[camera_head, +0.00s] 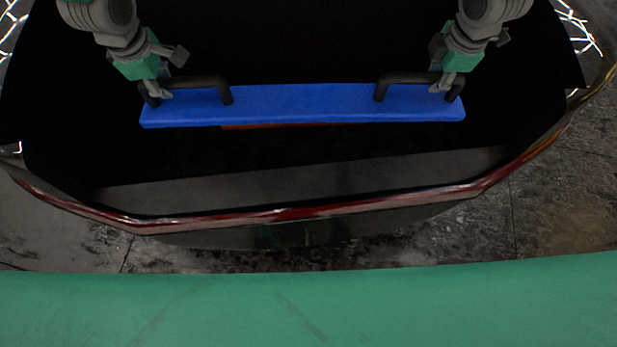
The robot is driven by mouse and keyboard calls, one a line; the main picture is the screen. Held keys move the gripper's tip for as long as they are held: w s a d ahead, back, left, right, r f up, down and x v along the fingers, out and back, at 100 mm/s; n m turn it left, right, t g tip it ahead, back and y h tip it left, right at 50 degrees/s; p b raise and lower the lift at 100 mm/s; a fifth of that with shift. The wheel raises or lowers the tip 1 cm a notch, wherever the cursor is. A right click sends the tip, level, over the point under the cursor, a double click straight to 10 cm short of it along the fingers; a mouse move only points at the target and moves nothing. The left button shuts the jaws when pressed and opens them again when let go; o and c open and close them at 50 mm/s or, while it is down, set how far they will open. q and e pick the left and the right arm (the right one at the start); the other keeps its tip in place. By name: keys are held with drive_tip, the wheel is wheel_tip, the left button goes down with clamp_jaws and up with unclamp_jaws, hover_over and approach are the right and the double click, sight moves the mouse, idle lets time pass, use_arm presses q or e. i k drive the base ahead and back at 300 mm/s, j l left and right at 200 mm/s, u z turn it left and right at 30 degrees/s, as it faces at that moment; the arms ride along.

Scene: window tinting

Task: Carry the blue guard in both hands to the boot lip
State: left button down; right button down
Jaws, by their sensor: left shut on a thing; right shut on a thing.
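The blue guard (303,104) is a long flat bar with a black handle near each end. It lies level across the upper middle of the head view, over the dark boot. My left gripper (155,92) is shut on the left black handle (226,92). My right gripper (440,86) is shut on the right black handle (381,89). The boot lip (300,213) is the curved dark edge with a red line, lower in the picture than the guard and apart from it. A thin reddish strip (290,126) shows along the guard's lower edge.
The boot interior is very dark, with a grey band (310,182) just inside the lip. Grey stained floor (560,190) shows outside the boot. A green surface (300,305) fills the bottom of the view. Bright white lines show at both upper corners.

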sight(314, 183)
drive_tip(key=k+l+u, duration=0.1)
drive_tip(key=k, duration=0.4)
drive_tip(key=k+l, duration=0.15)
drive_tip(key=k, duration=0.35)
drive_tip(key=l+u, duration=0.05)
